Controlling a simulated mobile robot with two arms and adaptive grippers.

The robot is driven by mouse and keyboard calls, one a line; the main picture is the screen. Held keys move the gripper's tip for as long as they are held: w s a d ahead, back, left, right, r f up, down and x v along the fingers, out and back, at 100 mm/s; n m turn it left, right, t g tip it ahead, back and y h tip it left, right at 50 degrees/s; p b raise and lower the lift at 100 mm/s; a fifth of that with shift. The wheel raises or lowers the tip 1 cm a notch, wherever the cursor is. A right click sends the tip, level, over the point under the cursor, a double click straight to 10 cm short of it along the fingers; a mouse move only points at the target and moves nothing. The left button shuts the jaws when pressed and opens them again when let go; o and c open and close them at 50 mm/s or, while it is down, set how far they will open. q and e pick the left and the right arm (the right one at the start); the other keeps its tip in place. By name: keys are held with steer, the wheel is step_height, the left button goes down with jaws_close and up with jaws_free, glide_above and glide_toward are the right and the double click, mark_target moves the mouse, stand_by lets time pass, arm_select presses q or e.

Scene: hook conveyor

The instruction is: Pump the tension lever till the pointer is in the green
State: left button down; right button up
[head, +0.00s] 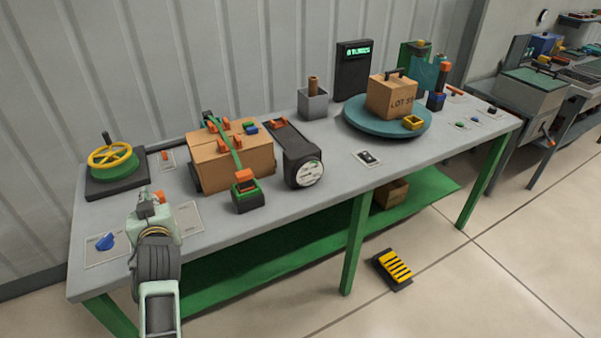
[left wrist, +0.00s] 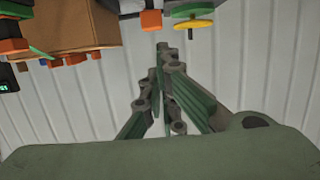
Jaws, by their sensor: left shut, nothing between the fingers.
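A dark tensioner (head: 299,143) stands on the workbench beside a strapped cardboard box (head: 238,163). Its front carries a round white gauge (head: 309,173); the pointer and any green zone are too small to read. An orange-tipped part (head: 277,122) at its top back end looks like the lever, but I cannot be sure. My left gripper (head: 150,196) is over the bench's left end, well left of the box and apart from the tensioner. Its fingers are closed and empty, as the left wrist view (left wrist: 162,50) also shows. My right gripper is not in view.
A yellow handwheel (head: 112,158) stands behind my left gripper, and a blue knob (head: 105,242) lies to its left. A green-and-orange block (head: 246,190) sits in front of the box. A turntable (head: 360,122) with another box is at right. A yellow-striped pedal (head: 393,269) is on the floor.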

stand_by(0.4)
arm_select(q)
steer(key=s+d+f+m+t+b, duration=0.1)
steer(key=s+d+f+m+b, duration=0.1)
steer(key=m+b, duration=0.6)
steer(key=s+d+f+m+t+y+b, duration=0.1)
steer(key=s+f+m+b, duration=0.3)
steer(key=m+b, duration=0.4)
steer(key=shift+s+d+f+m, duration=0.15)
steer(key=shift+d+f+m, duration=0.5)
steer(key=shift+d+m, duration=0.3)
steer(key=shift+a, duration=0.1)
steer(key=p+x, duration=0.1)
steer(key=x, duration=1.3)
